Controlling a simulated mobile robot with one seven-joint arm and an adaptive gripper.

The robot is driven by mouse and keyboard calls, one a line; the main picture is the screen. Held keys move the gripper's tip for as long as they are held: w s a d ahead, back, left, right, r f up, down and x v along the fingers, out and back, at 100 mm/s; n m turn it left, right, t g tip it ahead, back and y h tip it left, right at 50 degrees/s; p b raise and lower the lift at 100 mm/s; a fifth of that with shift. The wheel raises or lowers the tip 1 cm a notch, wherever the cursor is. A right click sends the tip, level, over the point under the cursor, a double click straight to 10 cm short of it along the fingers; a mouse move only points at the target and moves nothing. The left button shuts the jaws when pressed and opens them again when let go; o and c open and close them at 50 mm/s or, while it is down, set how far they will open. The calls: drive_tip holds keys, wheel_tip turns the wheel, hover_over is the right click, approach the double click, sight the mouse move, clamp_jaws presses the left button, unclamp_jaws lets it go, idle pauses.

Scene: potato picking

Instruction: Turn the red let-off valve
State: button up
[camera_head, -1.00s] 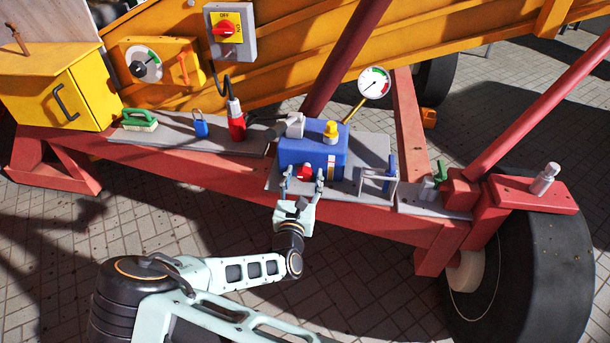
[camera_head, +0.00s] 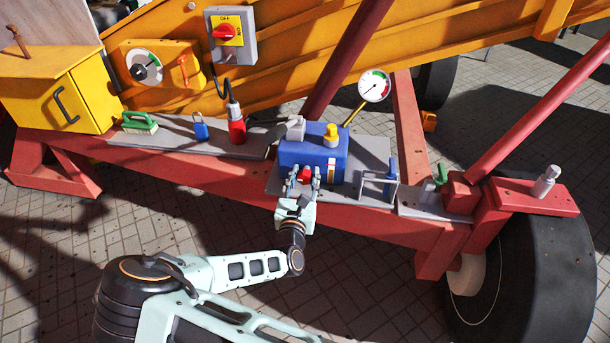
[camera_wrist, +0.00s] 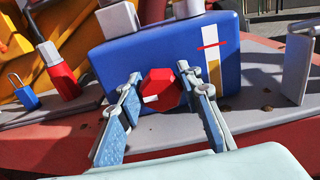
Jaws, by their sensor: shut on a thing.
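The red let-off valve (camera_head: 304,174) is a small red knob on the front face of a blue box (camera_head: 313,147). My gripper (camera_head: 304,178) is in front of the box with its fingers closed on the knob from left and right. In the wrist view the red valve (camera_wrist: 161,90) has a faceted shape and a white mark on its left part. The fingertips of my gripper (camera_wrist: 160,95) lie on either side of it. The blue box (camera_wrist: 130,65) also shows there with a white, red and tan strip to the right of the valve.
A blue and grey bracket (camera_head: 378,184) stands right of the box. A red plug (camera_head: 236,125), blue padlock (camera_head: 200,128) and green brush (camera_head: 139,122) lie left.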

drive_tip(key=shift+w+r+p, duration=0.1)
drive_tip(key=shift+r+p, duration=0.05)
drive_tip(key=shift+p, duration=0.2)
drive_tip(key=shift+d+r+m+p, duration=0.1)
drive_tip(key=shift+r+m+p, duration=0.05)
drive_tip(key=shift+m+p, duration=1.35)
drive_tip(key=shift+p, duration=0.3)
drive_tip(key=m+p, duration=0.3)
drive_tip(key=m, duration=0.1)
drive_tip(key=shift+d+p, duration=0.15)
drive_tip(key=shift+p, duration=0.15)
drive_tip(key=m, duration=0.2)
drive_tip(key=m+p, duration=0.1)
drive_tip(key=m, duration=0.2)
drive_tip(key=shift+f+m+p, duration=0.3)
drive_tip(key=shift+m+p, duration=0.05)
drive_tip(key=shift+m, duration=0.05)
drive_tip(key=m, duration=0.5)
drive_tip(key=shift+f, duration=0.15)
drive_tip(key=o, duration=1.2)
drive_tip(key=shift+c, duration=0.2)
drive_tip(key=shift+f, duration=0.1)
